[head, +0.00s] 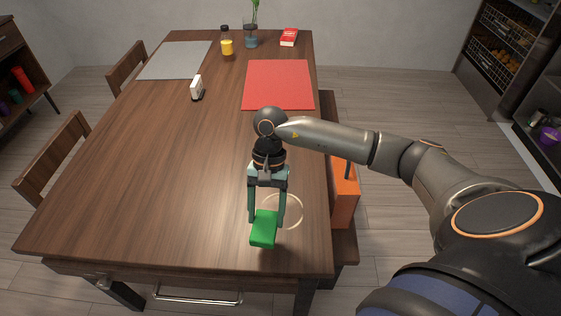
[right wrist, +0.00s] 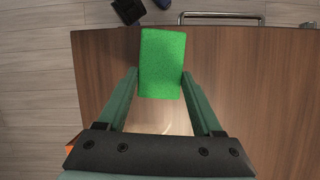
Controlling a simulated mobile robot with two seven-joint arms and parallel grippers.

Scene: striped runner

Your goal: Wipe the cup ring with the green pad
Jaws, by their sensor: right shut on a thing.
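My right gripper (head: 266,221) is shut on the green pad (head: 263,232) near the front edge of the wooden table. The pad also shows in the right wrist view (right wrist: 162,62), between the two fingertips and reaching out past them. The cup ring (head: 302,212) is a pale, thin circle on the table, just behind and to the right of the pad. The pad and fingers hide its left part in the head view. I cannot tell whether the pad touches the table. My left gripper is not in view.
A red placemat (head: 279,85) and a small white and black object (head: 196,88) lie farther back. A yellow jar (head: 227,46), a glass vase (head: 251,37) and a red book (head: 289,37) stand at the far end. An orange thing (head: 344,192) is beside the right edge. The table's left middle is clear.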

